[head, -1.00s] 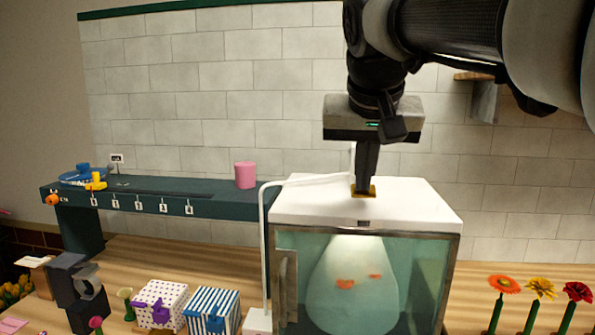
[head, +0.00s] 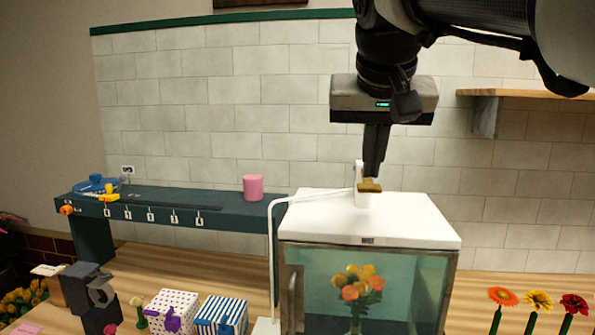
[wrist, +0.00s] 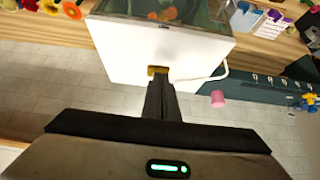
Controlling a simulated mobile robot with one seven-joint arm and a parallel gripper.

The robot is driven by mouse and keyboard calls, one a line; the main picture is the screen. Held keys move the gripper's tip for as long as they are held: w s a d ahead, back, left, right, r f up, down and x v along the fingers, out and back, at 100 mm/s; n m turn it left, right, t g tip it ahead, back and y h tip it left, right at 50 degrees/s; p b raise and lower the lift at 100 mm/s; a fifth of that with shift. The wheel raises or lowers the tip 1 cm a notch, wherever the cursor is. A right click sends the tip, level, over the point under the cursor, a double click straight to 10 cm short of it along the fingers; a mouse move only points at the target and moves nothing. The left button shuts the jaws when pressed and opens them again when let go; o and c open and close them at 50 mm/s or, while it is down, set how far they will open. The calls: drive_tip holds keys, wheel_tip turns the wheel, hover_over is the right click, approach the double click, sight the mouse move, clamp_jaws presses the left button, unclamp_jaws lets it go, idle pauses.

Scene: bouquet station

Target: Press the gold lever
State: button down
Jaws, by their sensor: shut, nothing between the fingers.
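The gold lever (head: 370,187) is a small gold pad on a white post at the back of the white top of the glass-fronted MIST cabinet (head: 420,220). It stands raised above that top. My gripper (head: 373,172) points down with its fingers shut and empty, right over the lever. I cannot tell whether the tips touch it. In the wrist view the lever (wrist: 157,71) shows just past my fingertips (wrist: 158,82), which partly hide it. A bouquet of yellow and orange flowers (head: 360,283) stands inside the cabinet, clearly visible through the glass.
A white pipe (head: 271,260) runs from the post down the cabinet's left side. A dark green shelf (head: 230,214) with a pink cylinder (head: 253,187) is at left. Gift boxes (head: 222,315) stand front left, single flowers (head: 538,300) at right. A wall shelf (head: 520,93) is upper right.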

drive_tip(key=v, duration=0.6)
drive_tip(key=shift+w+r+p, duration=0.15)
drive_tip(key=shift+p, duration=0.2)
drive_tip(key=shift+d, duration=0.1)
idle(0.8)
